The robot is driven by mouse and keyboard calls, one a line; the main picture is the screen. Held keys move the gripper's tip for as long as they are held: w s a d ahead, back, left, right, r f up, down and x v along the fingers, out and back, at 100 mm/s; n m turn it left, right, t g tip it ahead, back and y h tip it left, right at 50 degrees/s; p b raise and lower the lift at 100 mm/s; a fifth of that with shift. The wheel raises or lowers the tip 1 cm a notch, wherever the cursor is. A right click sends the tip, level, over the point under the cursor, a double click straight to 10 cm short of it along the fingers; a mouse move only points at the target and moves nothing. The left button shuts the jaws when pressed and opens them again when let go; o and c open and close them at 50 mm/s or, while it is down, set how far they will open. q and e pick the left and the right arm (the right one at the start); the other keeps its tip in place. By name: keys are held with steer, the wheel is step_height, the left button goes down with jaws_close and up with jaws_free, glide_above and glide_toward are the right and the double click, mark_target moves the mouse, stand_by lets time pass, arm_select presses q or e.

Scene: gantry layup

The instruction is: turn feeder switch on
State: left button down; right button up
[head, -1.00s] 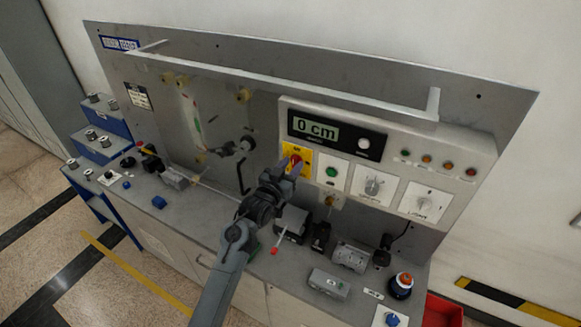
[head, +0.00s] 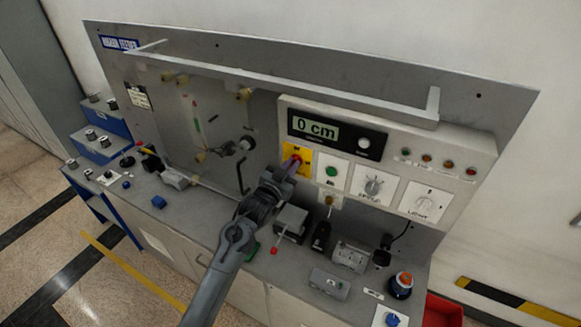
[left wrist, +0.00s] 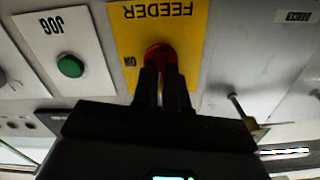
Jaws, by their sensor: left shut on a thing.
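The feeder switch is a red knob (head: 296,158) on a yellow plate (head: 304,165) on the control panel. In the left wrist view the red knob (left wrist: 160,54) sits on the yellow plate (left wrist: 190,35), which reads FEEDER and ON, upside down. My left gripper (head: 290,167) is at the knob. In the left wrist view its two dark fingers (left wrist: 162,75) are shut on the knob and hide much of it. My right gripper is not in view.
The green JOG button (left wrist: 70,66) is beside the feeder plate. A display (head: 316,131) reads 0 cm. Below the panel, the bench holds a motor-like unit (head: 351,257) and other small parts. A bar (head: 290,82) runs across above the panel.

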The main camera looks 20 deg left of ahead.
arm_select(q)
steer(key=shift+d+f+m+b, duration=0.15)
steer(key=shift+m+b, duration=0.6)
steer(key=shift+m, duration=3.1)
steer(key=shift+f+m+b, duration=0.1)
steer(key=shift+m+b, duration=0.65)
steer(key=shift+m, duration=3.1)
steer(key=c, duration=1.2)
jaws_free()
steer(key=shift+o, duration=0.2)
steer(key=shift+s, duration=0.1)
